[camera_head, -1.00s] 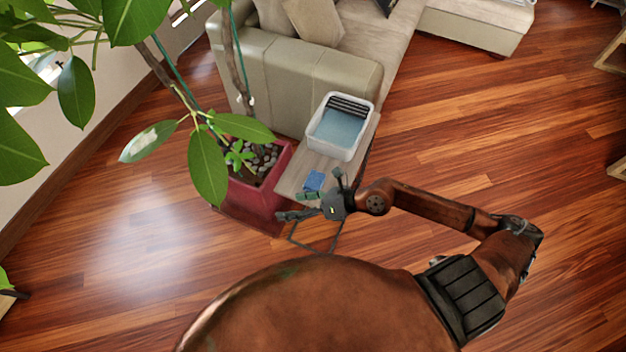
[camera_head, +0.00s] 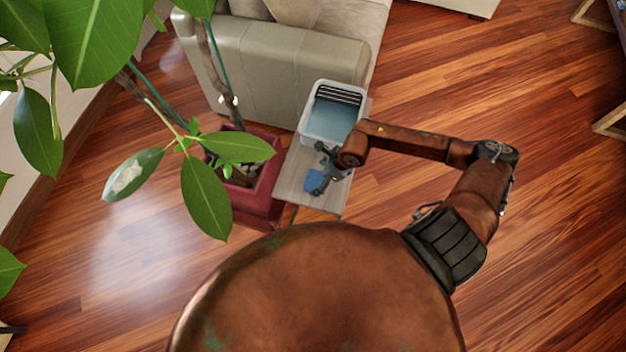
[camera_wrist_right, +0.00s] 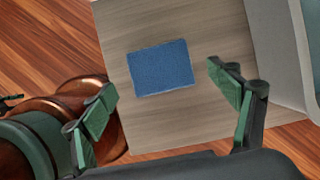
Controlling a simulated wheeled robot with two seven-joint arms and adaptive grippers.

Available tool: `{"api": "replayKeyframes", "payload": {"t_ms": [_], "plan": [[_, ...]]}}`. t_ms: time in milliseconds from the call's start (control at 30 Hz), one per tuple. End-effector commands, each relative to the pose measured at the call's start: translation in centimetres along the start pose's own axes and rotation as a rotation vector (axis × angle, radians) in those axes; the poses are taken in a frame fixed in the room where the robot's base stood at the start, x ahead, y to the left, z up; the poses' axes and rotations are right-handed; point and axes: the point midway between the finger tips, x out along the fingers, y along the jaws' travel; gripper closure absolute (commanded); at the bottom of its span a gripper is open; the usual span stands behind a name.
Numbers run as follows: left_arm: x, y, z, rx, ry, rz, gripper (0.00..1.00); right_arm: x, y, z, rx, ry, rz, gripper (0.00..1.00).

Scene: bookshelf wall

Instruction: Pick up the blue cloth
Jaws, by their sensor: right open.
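The blue cloth (camera_wrist_right: 160,68) lies flat on a small wooden side table (camera_wrist_right: 190,22). In the head view the cloth (camera_head: 314,180) shows at the near part of the tabletop (camera_head: 295,168), partly covered by my right gripper (camera_head: 322,170). In the wrist view my right gripper (camera_wrist_right: 165,100) is open and empty. Its green-padded fingers are spread wide, one to each side of the cloth and nearer the camera. The cloth lies beyond the fingertips, and the fingers do not touch it. My left gripper is not in view.
A white tub (camera_head: 309,122) with a blue inside and a dark rack stands on the table behind the cloth. A red planter (camera_head: 262,205) with a leafy plant stands close on the left. A beige sofa (camera_head: 270,75) is behind. Wooden floor on the right (camera_head: 555,210) is open.

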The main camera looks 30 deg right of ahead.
Motion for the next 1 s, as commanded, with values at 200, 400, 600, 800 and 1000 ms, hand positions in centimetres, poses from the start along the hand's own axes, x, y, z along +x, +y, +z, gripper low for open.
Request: {"api": "replayKeyframes", "payload": {"t_ms": [200,400,600,800,1000], "plan": [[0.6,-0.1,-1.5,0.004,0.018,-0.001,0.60,3.1,-0.1,0.1,0.006,0.001,0.001,0.18],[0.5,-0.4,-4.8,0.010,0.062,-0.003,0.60,3.6,-0.2,0.1,0.004,0.000,0.000,0.18],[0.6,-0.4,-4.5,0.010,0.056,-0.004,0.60,3.5,-0.2,0.1,0.005,0.000,0.000,0.24],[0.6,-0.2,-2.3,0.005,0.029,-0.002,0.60,3.5,-0.2,0.1,0.005,0.000,0.000,0.37],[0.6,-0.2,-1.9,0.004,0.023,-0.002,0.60,3.5,-0.2,0.1,0.005,0.000,0.000,0.51]]}}
